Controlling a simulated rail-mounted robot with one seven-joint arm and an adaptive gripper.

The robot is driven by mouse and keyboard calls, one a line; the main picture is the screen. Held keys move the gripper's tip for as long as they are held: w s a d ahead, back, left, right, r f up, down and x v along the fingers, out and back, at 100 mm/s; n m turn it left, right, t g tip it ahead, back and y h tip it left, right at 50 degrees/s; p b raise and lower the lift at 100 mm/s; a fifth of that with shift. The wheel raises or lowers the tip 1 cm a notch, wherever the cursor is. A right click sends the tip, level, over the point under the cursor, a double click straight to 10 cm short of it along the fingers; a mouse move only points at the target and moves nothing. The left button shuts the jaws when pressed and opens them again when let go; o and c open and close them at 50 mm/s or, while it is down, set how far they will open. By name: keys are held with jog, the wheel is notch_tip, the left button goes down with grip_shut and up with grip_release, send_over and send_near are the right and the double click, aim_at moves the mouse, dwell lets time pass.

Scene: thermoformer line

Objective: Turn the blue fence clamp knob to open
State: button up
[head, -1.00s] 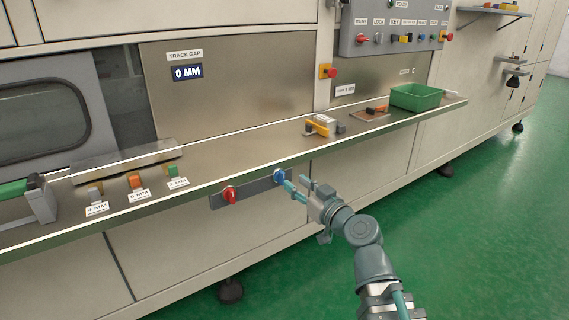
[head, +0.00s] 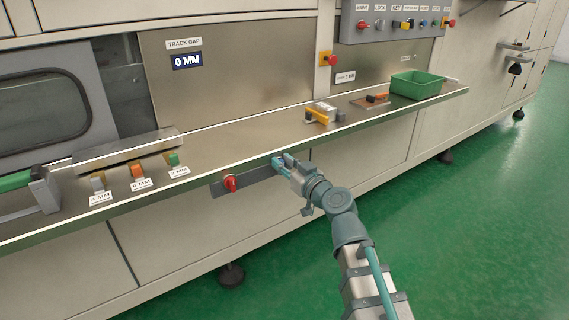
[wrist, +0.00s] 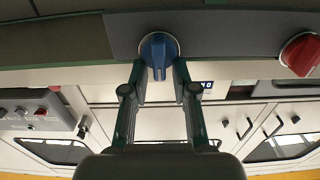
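The blue clamp knob (wrist: 158,50) is a round knob with a raised grip ridge, mounted on a dark strip (wrist: 220,32) under the shelf edge. In the wrist view the ridge points along my fingers. My gripper (wrist: 159,78) is open, with one fingertip on each side of the knob's lower part and the ridge between them. A gap shows between fingers and ridge; whether a fingertip touches the knob's rim I cannot tell. In the head view my gripper (head: 281,161) is at the strip's right end and hides the blue knob.
A red knob (head: 231,183) is on the same strip, left of my gripper; it also shows in the wrist view (wrist: 301,54). The shelf above holds a yellow-handled clamp (head: 318,117), a green bin (head: 417,88) and several coloured blocks. The track gap display (head: 187,60) reads 0 MM.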

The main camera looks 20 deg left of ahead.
grip_shut()
jog(key=shift+m, duration=0.4)
jog(key=m, duration=0.1)
jog(key=m+b, duration=0.1)
jog(key=m, duration=0.1)
jog(key=shift+w+d, duration=0.2)
jog(key=shift+w, duration=0.05)
jog(key=m, duration=0.4)
jog(key=shift+w+d+f, duration=0.15)
jog(key=shift+w+d, duration=0.05)
jog(key=shift+w+d+f+m+p, duration=0.1)
jog(key=shift+f+m+p, duration=0.3)
jog(key=shift+m, duration=1.3)
jog(key=shift+w+f+m+p, duration=0.1)
jog(key=shift+m+p, duration=0.45)
jog(key=shift+m, duration=1.15)
jog(key=shift+d+f+m+p, duration=0.15)
jog(key=shift+m+p, duration=0.35)
jog(key=shift+m, duration=1.2)
jog(key=shift+a+f, duration=0.1)
